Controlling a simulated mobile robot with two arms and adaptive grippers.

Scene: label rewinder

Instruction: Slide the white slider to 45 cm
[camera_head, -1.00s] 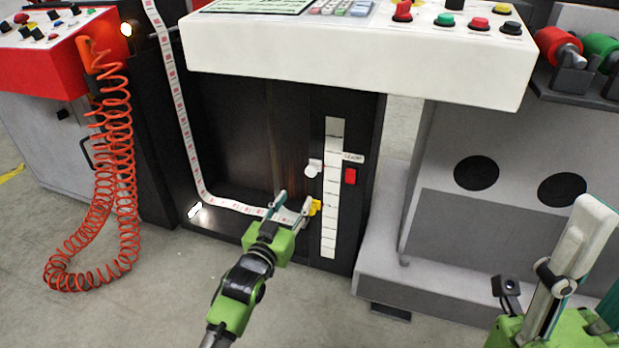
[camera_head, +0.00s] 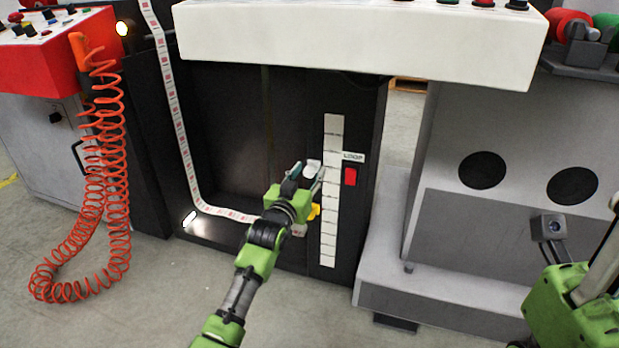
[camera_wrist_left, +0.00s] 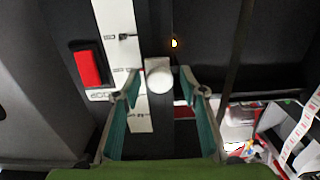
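The white slider (camera_head: 312,169) is a round knob at the left edge of the white scale strip (camera_head: 333,135), partly hidden by my left gripper in the head view. In the left wrist view the white slider (camera_wrist_left: 159,76) lies just beyond and between the two fingertips. My left gripper (camera_head: 308,177) is open, with its fingers (camera_wrist_left: 162,98) spread apart. A yellow slider (camera_head: 314,211) sits lower on the same track, beside the gripper. My right arm shows at the lower right; its fingers are not clearly visible.
A red switch (camera_head: 350,177) sits right of the scale under a LOOP label. A white panel (camera_head: 350,48) overhangs the track above. A grey machine base (camera_head: 440,290) stands to the right. An orange coiled hose (camera_head: 112,190) hangs at the left.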

